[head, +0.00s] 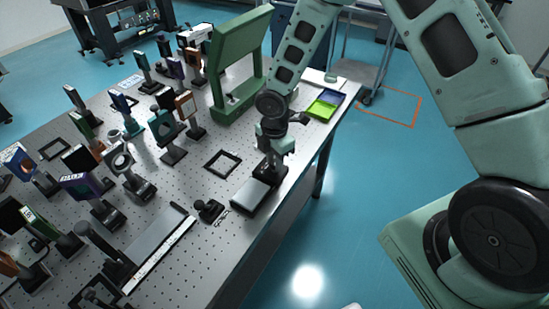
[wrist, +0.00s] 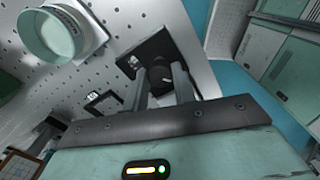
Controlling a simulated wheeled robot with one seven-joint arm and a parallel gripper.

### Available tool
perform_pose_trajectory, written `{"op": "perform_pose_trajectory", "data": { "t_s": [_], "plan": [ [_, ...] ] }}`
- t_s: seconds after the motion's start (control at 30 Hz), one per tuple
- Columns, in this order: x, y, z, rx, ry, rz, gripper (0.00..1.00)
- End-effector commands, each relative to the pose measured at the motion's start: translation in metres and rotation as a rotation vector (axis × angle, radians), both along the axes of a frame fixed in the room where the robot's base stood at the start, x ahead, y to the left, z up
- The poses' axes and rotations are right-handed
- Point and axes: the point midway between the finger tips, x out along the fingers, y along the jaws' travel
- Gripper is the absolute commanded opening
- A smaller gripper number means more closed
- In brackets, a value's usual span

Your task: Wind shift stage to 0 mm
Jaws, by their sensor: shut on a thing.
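A stage with a long grey body (head: 251,196) and a dark upright end (head: 270,168) sits near the right edge of the perforated table; I take it for the shift stage. My gripper (head: 271,155) is low at its far end, and my wrist hides part of it. In the wrist view, the two fingers of my gripper (wrist: 162,88) are shut on a dark round knob (wrist: 160,74) in front of a black square plate (wrist: 155,50). No scale reading is legible.
A tall green frame (head: 241,75) stands behind my gripper. Several mounted optics crowd the table's left side. A flat rail with a scale (head: 160,250) and a small black knobbed part (head: 208,209) lie nearer. A yellow-green and blue tray (head: 325,104) is at the far right corner.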

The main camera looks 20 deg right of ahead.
Motion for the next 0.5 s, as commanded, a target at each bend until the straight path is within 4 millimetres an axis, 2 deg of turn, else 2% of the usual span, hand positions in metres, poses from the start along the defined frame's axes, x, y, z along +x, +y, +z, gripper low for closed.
{"op": "perform_pose_trajectory", "data": {
  "t_s": [0.17,0.2,0.27,0.3,0.5],
  "plan": [
    [0.0016,-0.0005,0.0012,0.0,-0.003,-0.002,0.04],
    [0.0016,-0.0005,0.0012,0.0,-0.003,-0.002,0.29],
    [0.0015,-0.0005,0.0012,0.0,-0.003,-0.002,0.46],
    [0.0014,-0.0004,0.0011,0.0,-0.003,-0.002,0.49],
    [0.0007,-0.0003,0.0005,-0.001,-0.001,-0.002,0.49]
  ]
}}
